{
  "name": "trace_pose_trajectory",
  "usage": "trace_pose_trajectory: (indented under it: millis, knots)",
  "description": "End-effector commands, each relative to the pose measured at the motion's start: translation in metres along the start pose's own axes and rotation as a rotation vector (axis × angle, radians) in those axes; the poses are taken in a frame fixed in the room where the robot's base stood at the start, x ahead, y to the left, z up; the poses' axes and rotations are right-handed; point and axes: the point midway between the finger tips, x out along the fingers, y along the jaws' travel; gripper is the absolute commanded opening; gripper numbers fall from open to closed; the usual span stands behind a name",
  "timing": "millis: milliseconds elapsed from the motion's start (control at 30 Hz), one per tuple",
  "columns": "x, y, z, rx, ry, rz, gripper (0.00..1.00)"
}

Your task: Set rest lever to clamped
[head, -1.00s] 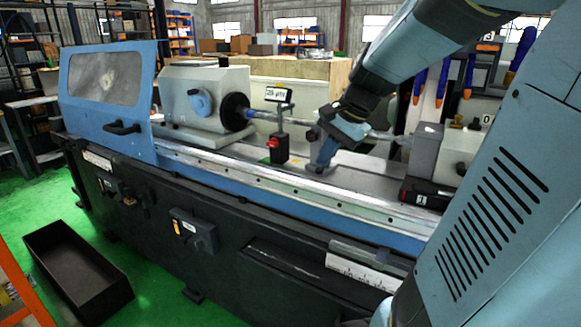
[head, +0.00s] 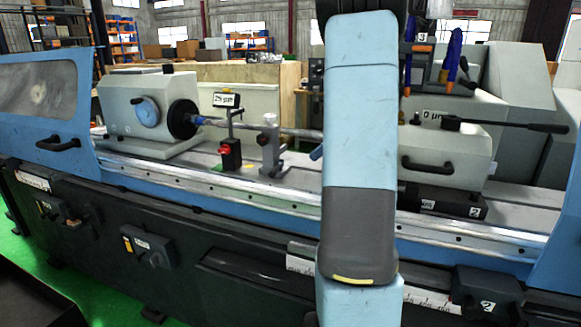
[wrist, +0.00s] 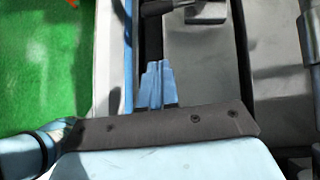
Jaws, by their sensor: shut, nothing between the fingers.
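The steady rest (head: 270,145) stands upright on the machine's table, around or beside the thin workpiece bar, left of my arm in the head view. I cannot make out its lever's position. My gripper is mostly hidden behind my arm there; a small blue tip (head: 317,152) shows at the arm's left edge, apart from the rest. In the wrist view my gripper (wrist: 160,68) has its blue fingers together, with nothing between them. Beyond the fingertips, a dark handle-like piece (wrist: 158,7) runs towards a grey block (wrist: 205,13); I cannot tell whether it is the lever.
The gauge stand with a red knob (head: 224,149) is left of the rest, and the grey headstock (head: 150,105) is farther left. The tailstock (head: 445,150) with a long black lever (head: 515,125) is at right. The blue-edged table front (head: 200,180) runs below.

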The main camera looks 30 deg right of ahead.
Motion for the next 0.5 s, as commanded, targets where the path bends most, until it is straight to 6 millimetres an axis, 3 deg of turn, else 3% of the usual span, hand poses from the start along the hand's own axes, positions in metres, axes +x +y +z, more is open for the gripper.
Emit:
trace_pose_trajectory:
  millis: [167, 500]
  knots:
    - [0.018, 0.0, 0.0, 0.003, -0.001, 0.002, 0.0]
    - [0.077, 0.001, 0.0, 0.002, 0.001, 0.003, 0.0]
